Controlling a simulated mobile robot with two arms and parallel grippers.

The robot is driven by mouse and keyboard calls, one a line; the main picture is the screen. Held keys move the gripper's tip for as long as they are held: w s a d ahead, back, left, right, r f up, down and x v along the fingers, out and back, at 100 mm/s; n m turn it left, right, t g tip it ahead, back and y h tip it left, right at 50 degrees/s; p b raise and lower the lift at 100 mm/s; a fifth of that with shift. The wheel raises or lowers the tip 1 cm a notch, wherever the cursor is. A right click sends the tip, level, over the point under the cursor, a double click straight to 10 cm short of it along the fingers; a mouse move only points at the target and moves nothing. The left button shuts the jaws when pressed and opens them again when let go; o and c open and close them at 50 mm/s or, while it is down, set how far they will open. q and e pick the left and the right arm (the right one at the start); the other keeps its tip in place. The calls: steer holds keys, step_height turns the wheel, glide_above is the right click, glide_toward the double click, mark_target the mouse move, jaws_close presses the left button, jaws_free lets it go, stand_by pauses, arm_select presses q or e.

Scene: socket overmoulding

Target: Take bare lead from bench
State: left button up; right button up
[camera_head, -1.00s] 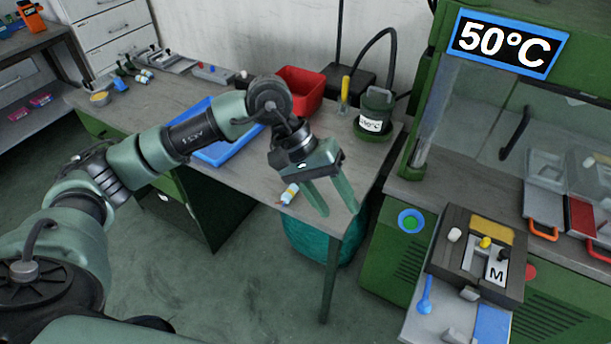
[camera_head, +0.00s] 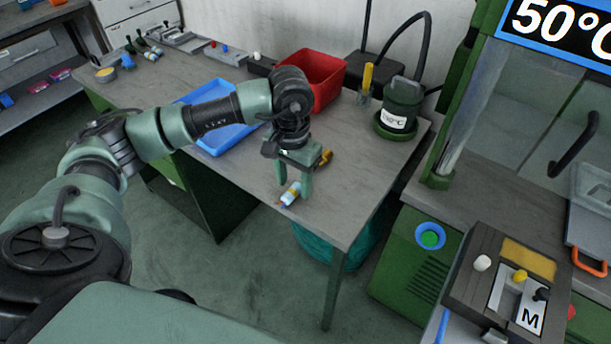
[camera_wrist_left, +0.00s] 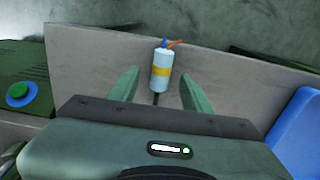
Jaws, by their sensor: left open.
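The bare lead (camera_head: 290,195) looks like a short pale cylinder with a yellow band and coloured wire ends. It lies near the front edge of the grey bench (camera_head: 345,208). In the left wrist view the lead (camera_wrist_left: 161,72) lies between my two fingers, with its wire ends towards the bench edge and a dark cable running back under the gripper. My left gripper (camera_head: 295,181) is open just over the lead, and the left wrist view shows gaps on both sides of it. My right gripper is not in view.
A blue tray (camera_head: 232,136) lies left of the gripper. A red bin (camera_head: 322,85) and a green pot (camera_head: 394,117) stand behind. An orange-brown piece (camera_head: 325,157) lies close behind the fingers. The front right of the bench is clear.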

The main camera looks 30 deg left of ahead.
arm_select(q)
steer(key=shift+f, duration=0.9)
jaws_close()
steer(key=shift+r, duration=0.15)
